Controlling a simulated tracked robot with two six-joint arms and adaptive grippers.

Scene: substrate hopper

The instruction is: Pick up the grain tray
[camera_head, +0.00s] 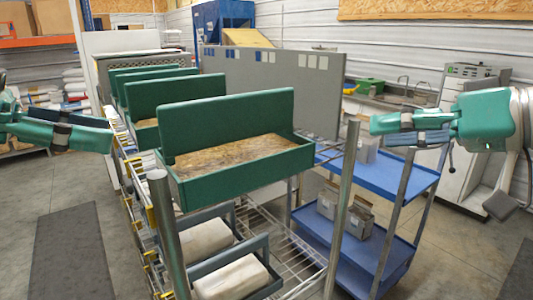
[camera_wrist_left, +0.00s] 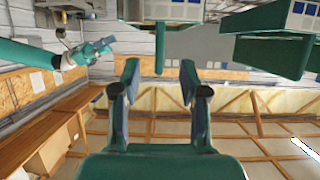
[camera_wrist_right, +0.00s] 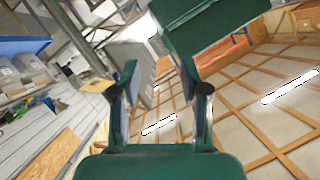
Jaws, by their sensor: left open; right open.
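The grain tray (camera_head: 245,178) is a green open box with a tall back panel and brown grain inside. It sits level on the upper front of a metal rack in the head view. My left gripper (camera_head: 108,138) is open and empty, left of the tray and apart from it; its fingers also show in the left wrist view (camera_wrist_left: 160,82). My right gripper (camera_head: 376,125) is open and empty, right of the tray and apart from it; its fingers show in the right wrist view (camera_wrist_right: 160,80). A green box shape (camera_wrist_right: 210,28) lies beyond them there.
Several similar green trays (camera_head: 175,92) stand behind on the rack. Steel posts (camera_head: 170,235) rise at its front corners, the right post (camera_head: 342,205) between tray and right gripper. A blue shelf cart (camera_head: 390,175) stands to the right. Pale sacks (camera_head: 230,278) lie below.

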